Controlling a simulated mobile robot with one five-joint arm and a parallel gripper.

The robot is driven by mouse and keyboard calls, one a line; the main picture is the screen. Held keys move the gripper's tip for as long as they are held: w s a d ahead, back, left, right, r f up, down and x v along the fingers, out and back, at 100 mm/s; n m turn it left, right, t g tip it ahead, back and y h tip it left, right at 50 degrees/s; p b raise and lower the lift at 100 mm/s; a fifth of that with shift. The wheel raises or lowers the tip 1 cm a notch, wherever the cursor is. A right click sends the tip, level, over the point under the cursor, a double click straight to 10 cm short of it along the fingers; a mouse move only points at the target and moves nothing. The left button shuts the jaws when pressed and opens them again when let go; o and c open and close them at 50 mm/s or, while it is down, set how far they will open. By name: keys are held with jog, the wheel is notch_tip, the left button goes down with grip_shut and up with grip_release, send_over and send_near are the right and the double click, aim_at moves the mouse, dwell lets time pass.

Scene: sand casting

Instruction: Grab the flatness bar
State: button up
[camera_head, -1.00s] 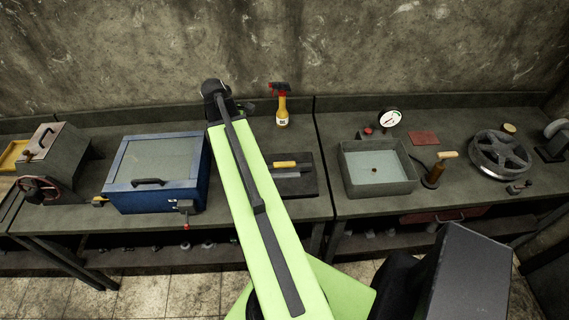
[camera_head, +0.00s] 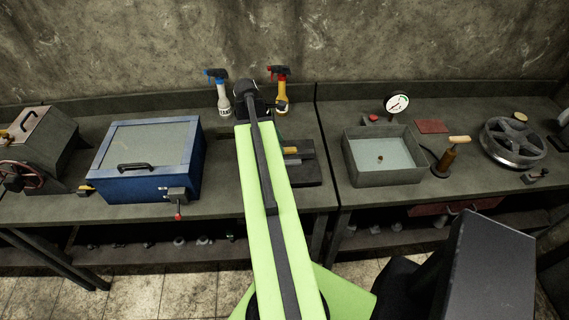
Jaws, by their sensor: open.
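A yellow-handled tool (camera_head: 291,151) lies on a dark flat plate (camera_head: 308,173) on the bench, just right of my arm. My arm covers its left part, and I cannot tell for sure whether it is the flatness bar. No other bar-like thing stands out. My gripper (camera_head: 265,107) shows only in part as dark pieces at the far end of my green arm, behind the plate and in front of the spray bottles. It is open, with nothing seen in it; its fingertips are not clear.
A blue lidded box (camera_head: 150,160) stands left of my arm. A white spray bottle (camera_head: 223,97) and a yellow one (camera_head: 283,92) stand behind. A grey tray (camera_head: 384,178), a wooden-handled tool (camera_head: 450,154) and a spoked wheel (camera_head: 513,143) stand on the right bench.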

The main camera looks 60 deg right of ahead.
jog(key=b+x, duration=0.4)
jog(key=x, duration=0.1)
jog(key=shift+f+b, duration=0.4)
jog(key=shift+r, duration=0.2)
grip_shut()
dwell(0.9)
